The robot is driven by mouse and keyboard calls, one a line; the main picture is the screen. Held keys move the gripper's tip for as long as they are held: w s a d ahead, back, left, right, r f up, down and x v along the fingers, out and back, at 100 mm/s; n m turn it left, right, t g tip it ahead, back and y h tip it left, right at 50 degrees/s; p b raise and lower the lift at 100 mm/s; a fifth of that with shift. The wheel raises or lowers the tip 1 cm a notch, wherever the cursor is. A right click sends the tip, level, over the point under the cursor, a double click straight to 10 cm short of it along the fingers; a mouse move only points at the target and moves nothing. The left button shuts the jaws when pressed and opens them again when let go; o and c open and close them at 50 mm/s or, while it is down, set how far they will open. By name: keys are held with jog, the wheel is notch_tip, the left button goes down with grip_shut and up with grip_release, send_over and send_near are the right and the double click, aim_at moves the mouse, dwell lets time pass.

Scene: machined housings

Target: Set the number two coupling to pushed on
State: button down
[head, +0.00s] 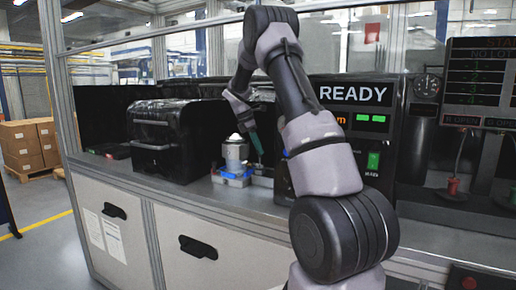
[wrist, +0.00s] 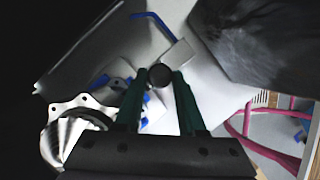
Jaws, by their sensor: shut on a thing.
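My gripper (head: 256,146) reaches down over the bench, just right of a silver machined housing (head: 236,153). In the wrist view its green fingers (wrist: 160,82) are shut on a dark round-ended piece (wrist: 160,75). I cannot tell whether this piece is the number two coupling; no number on it is readable. The shiny flanged housing also shows at the left of the wrist view (wrist: 65,142). The housing stands on a blue and white base (head: 232,178). The fingertips' contact area is too small to read in the head view.
A black case (head: 165,140) stands left of the housing. A READY panel (head: 355,95) with green lights stands to the right. A blue bent rod (wrist: 157,25) lies above the fingers in the wrist view, and pink hoses (wrist: 265,150) run at its right.

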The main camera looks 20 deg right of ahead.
jog(key=shift+w+a, duration=0.1)
jog(key=shift+w+a, duration=0.15)
jog(key=shift+w, duration=0.05)
jog(key=c, duration=0.5)
grip_release()
jog(key=v, duration=1)
jog(key=shift+r, duration=0.45)
